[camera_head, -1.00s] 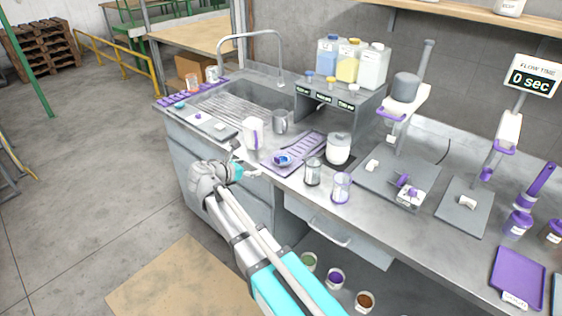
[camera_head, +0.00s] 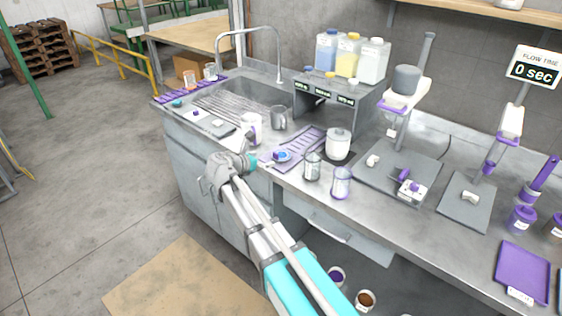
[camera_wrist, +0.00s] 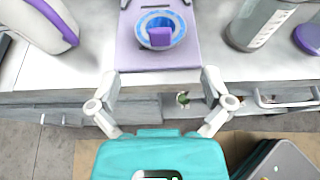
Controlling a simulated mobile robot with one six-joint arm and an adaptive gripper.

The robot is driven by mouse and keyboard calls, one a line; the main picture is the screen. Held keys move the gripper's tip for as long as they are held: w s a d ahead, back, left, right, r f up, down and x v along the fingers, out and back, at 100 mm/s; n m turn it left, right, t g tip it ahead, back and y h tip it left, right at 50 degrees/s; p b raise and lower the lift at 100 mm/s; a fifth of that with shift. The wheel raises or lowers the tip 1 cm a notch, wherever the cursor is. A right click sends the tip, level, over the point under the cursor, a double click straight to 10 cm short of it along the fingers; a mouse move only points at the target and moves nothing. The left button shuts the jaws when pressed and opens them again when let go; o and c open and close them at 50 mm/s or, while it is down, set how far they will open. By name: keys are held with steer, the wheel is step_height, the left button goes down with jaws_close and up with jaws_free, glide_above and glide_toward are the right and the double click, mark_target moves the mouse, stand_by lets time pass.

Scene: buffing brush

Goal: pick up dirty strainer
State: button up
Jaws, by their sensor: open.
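A round blue-rimmed piece with a purple block on it, which looks like the strainer (camera_head: 282,156), sits at the near end of the purple slotted mat (camera_head: 308,142) on the counter. In the wrist view the strainer (camera_wrist: 161,30) is centred near the top, on the pale purple mat (camera_wrist: 128,58). My gripper (camera_wrist: 160,82) is open and empty, its two fingers spread at the counter's front edge, short of the strainer. In the head view my gripper (camera_head: 258,163) is small and partly hidden by my wrist. Whether the strainer is dirty is too small to tell.
A white and purple pitcher (camera_head: 251,128) stands left of the mat. A clear glass container (camera_head: 312,167), a purple-tinted beaker (camera_head: 341,184) and a white jar (camera_head: 338,145) stand to the right. A grey mug (camera_head: 279,118) is behind. The sink (camera_head: 240,98) lies farther left.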

mark_target(275, 157)
steer(key=shift+x, duration=0.75)
steer(key=b+x, duration=0.1)
steer(key=x, duration=0.1)
steer(key=b+x, duration=0.1)
steer(key=x, duration=0.1)
steer(key=shift+f, duration=0.3)
steer(key=shift+w+d+f, duration=0.1)
steer(key=shift+w+d, duration=0.25)
steer(key=shift+d, duration=0.05)
jaws_close()
